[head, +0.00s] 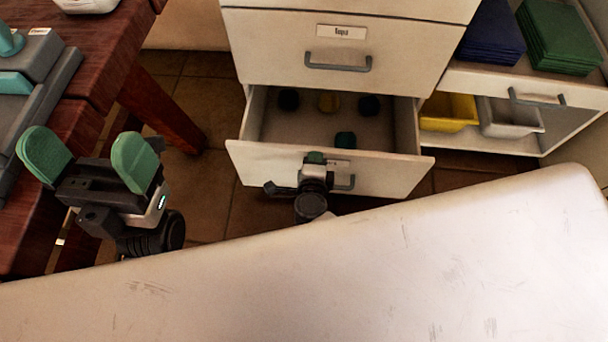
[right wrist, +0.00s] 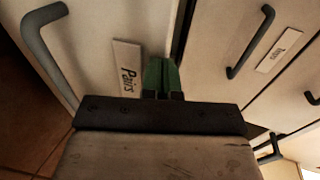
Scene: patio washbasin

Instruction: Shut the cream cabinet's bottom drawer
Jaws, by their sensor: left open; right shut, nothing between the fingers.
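The cream cabinet (head: 400,50) stands ahead. Its bottom drawer (head: 250,165) is pulled out, with several small dark and yellow round items inside. My right gripper (head: 315,157) is shut and empty at the middle of the drawer front, above its grey handle (head: 345,183). In the right wrist view, the green fingertips (right wrist: 161,75) are beside the label "Pairs" (right wrist: 127,70), near the drawer front's top edge; I cannot tell whether they touch. The drawer's handle (right wrist: 50,55) is at left there. My left gripper (head: 90,150) is open and empty, far left of the drawer.
A reddish wooden table (head: 110,55) stands at left, close to my left gripper. An open shelf at right holds blue (head: 490,35) and green stacks (head: 560,35), with yellow (head: 448,112) and grey bins (head: 510,117) below. A pale scratched surface (head: 400,260) fills the foreground.

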